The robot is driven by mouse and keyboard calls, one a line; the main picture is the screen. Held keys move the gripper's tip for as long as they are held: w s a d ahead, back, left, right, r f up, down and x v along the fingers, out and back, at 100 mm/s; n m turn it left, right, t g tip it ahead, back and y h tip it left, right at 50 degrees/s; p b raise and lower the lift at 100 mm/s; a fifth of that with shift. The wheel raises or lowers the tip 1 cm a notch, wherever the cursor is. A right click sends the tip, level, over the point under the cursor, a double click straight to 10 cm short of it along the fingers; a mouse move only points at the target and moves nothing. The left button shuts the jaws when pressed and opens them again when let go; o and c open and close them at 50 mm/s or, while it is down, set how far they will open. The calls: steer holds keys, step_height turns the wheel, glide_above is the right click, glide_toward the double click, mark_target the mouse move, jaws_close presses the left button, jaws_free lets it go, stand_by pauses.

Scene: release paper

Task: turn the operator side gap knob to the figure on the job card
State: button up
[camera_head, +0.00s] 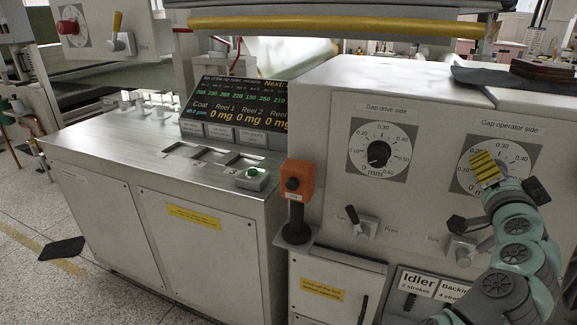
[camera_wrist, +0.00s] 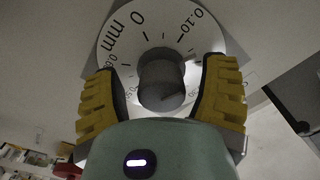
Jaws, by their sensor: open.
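The operator side gap dial (camera_head: 513,153) is a white scale on a grey plate, under the label "Gap operator side". My gripper (camera_head: 485,168) is in front of it and hides its knob in the head view. In the wrist view, the dark round knob (camera_wrist: 162,82) sits between the two yellow ribbed fingers of my gripper (camera_wrist: 162,66). The fingers are open, one on each side, with gaps visible between them and the knob. The pointer's reading cannot be made out. I cannot identify a job card with a readable gap figure.
The drive side gap dial (camera_head: 378,150) with its black knob is to the left. Two levers (camera_head: 360,222) (camera_head: 462,247) stick out below the dials. An orange control box (camera_head: 296,183) stands at the cabinet corner. A display (camera_head: 237,103) stands on the left console.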

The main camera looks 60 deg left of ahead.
steer(key=v, duration=0.7)
steer(key=shift+a, duration=0.1)
stand_by(0.4)
